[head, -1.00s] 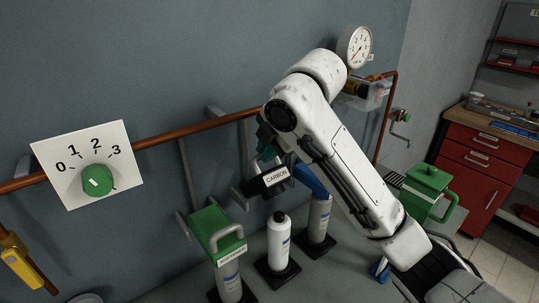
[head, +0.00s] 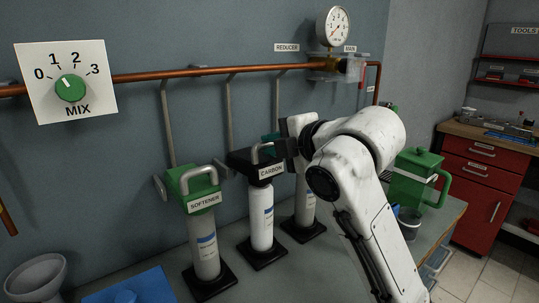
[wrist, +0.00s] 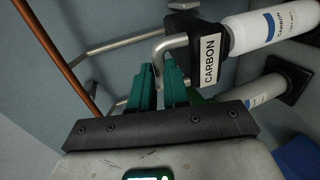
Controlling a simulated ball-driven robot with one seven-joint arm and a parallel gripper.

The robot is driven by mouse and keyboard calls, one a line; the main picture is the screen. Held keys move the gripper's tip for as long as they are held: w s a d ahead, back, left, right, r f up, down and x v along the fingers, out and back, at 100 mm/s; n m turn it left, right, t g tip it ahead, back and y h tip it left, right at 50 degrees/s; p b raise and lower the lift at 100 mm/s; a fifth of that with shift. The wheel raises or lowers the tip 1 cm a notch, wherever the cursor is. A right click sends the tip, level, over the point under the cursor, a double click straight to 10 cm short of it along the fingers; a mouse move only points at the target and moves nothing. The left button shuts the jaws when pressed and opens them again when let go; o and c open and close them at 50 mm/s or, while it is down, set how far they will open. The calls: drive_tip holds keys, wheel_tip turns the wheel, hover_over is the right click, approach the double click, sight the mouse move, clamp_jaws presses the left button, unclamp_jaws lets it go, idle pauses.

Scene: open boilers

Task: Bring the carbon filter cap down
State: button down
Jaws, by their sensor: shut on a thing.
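The carbon filter cap (head: 243,167) is a black block with a CARBON label and a bent metal handle. In the head view it sits on top of the white carbon canister (head: 262,222), with no gap that I can see. The wrist view shows the cap (wrist: 180,24) meeting the end of the canister (wrist: 262,27). My gripper (wrist: 161,82) has teal fingers closed around the free part of the cap's handle (wrist: 165,43). In the head view the gripper is mostly hidden behind the cap and my arm.
The green SOFTENER cap (head: 181,183) tops a canister (head: 205,250) at left. Another canister (head: 305,205) stands close at right, partly behind my arm. A copper pipe (head: 200,71) crosses the wall. A green jug (head: 412,180) and blue item (head: 125,290) are on the bench.

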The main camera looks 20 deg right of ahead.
drive_tip(key=shift+s+d+f+t+b, duration=0.1)
drive_tip(key=shift+s+f+t+b, duration=0.3)
drive_tip(key=shift+b, duration=0.3)
drive_tip(key=shift+s+d+f+t+b, duration=0.1)
drive_tip(key=shift+s+f+t+b, duration=0.1)
drive_tip(key=shift+f+b, duration=0.4)
drive_tip(key=c, duration=1.1)
unclamp_jaws()
drive_tip(key=shift+r, duration=0.1)
drive_tip(key=v, duration=1)
drive_tip(key=shift+s+d+b, duration=0.15)
drive_tip(key=shift+s+b, duration=0.15)
drive_tip(key=shift+s, duration=0.05)
